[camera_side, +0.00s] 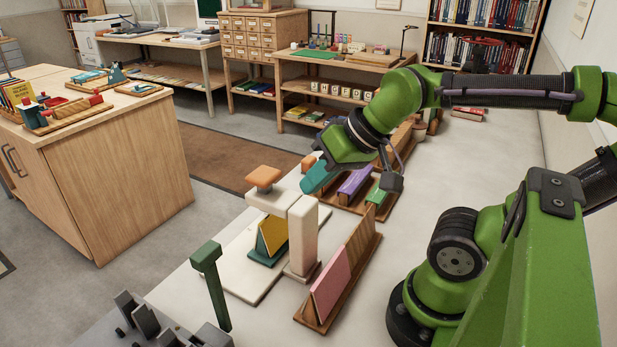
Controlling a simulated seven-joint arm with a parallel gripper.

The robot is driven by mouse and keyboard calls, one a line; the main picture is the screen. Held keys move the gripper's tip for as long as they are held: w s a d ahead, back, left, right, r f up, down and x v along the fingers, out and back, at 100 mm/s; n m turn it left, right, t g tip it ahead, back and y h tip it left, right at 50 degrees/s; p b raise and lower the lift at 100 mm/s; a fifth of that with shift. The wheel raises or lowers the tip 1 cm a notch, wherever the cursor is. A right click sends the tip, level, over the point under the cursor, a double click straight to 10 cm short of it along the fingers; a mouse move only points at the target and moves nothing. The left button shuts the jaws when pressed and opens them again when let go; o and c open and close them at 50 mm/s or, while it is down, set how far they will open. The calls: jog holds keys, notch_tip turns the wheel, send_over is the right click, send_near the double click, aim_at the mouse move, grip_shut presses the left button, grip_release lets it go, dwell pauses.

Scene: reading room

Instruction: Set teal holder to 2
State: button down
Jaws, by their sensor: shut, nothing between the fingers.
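A teal holder (264,257) stands on a pale board. A yellow slab (273,233) leans in it, partly hidden by a white post. My gripper (393,184) is shut and empty, a dark shape low beside a wooden rack (382,212). Its fingertips are hard to make out. In the rack are a purple slab (355,181) and a green slab (377,192). A teal slab (319,176) shows at the rack's left, partly covered by my wrist. I cannot tell whether my gripper touches the green slab.
A white press-like stand with an orange knob (263,178) rises around the holder. A wooden rack with a pink slab (330,284) lies nearer. A dark green post (211,285) stands at the front left.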

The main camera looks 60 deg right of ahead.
jog(key=c, duration=1.8)
grip_release()
jog(key=shift+o, duration=1.2)
jog(key=shift+w+r, duration=0.1)
jog(key=o, duration=0.6)
jog(key=w+n, duration=0.1)
jog(key=w+d+r+n+g, duration=0.1)
jog(key=w, duration=0.1)
jog(key=w+r+g, duration=0.1)
jog(key=shift+w+d+n+h, duration=0.2)
jog(key=shift+n+h, duration=0.1)
jog(key=shift+n, duration=0.1)
jog(key=w+d+n+g, duration=0.1)
jog(key=w, duration=0.1)
jog(key=w+d+n+g+h, duration=0.1)
jog(key=w, duration=0.1)
jog(key=w+d+n+g, duration=0.1)
jog(key=w+n, duration=0.1)
jog(key=w, duration=0.1)
jog(key=shift+w+r, duration=0.1)
jog(key=shift+r, duration=0.25)
jog(key=w+d+f+n+g+h, duration=0.2)
jog(key=w+f+n+g, duration=0.15)
jog(key=w, duration=0.25)
jog(key=w+d+f+n+g+h, duration=0.2)
jog(key=w+f+n, duration=0.1)
jog(key=w+f, duration=0.3)
jog(key=x, duration=1.5)
jog(key=shift+w+f, duration=0.1)
jog(key=shift+w, duration=0.1)
